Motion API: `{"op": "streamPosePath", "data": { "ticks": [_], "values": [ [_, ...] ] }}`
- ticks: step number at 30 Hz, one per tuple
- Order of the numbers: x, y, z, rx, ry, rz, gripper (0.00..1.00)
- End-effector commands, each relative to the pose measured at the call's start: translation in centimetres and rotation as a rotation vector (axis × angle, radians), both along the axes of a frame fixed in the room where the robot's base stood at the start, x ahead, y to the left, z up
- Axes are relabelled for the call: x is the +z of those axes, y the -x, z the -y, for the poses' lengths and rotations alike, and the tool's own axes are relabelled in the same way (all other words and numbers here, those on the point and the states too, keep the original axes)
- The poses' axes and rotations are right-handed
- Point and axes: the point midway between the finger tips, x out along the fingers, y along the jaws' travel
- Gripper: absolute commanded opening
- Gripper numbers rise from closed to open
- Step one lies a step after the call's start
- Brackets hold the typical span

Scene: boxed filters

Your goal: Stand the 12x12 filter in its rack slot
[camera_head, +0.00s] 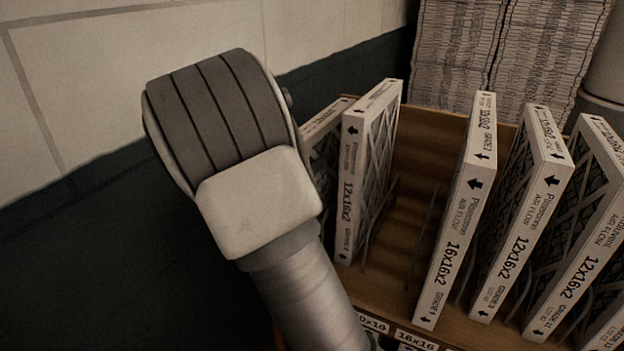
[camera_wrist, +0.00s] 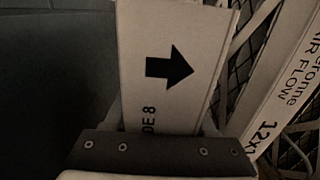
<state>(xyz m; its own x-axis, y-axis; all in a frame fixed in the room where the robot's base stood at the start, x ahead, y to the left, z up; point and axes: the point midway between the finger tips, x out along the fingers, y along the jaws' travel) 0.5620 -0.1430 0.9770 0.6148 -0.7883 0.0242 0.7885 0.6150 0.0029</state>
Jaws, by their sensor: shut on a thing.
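My gripper (camera_wrist: 165,135) is shut on a white cardboard-edged filter (camera_wrist: 165,65) in the wrist view. The filter's edge shows a black arrow and the print "DE 8"; its size print is not visible. In the head view my arm covers the left middle and my gripper cannot be made out. The wooden rack (camera_head: 425,150) has thin wire dividers and holds upright filters. A partly hidden filter (camera_head: 322,130) shows beside my arm; I cannot tell if it is the held one. No 12x12 print is readable.
A 12x16x2 filter (camera_head: 352,180) stands near my arm. A bare gap separates it from a 16x16x2 filter (camera_head: 462,225). More filters, including another 12x16x2 (camera_head: 520,220), stand to the right. Front labels include 16x16 (camera_head: 415,340). Stacked filters (camera_head: 505,55) stand behind; a wall is left.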

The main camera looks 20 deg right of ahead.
Motion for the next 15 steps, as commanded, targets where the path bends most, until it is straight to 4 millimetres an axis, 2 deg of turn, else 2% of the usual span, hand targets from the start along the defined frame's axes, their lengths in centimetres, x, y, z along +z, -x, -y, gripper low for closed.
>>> {"op": "streamPosePath", "data": {
  "ticks": [8, 15],
  "values": [
    [-3.6, 0.0, 0.0, -0.001, 0.003, -0.002, 0.0],
    [-3.6, 0.0, 0.0, 0.0, 0.0, 0.001, 0.0]
  ]
}}
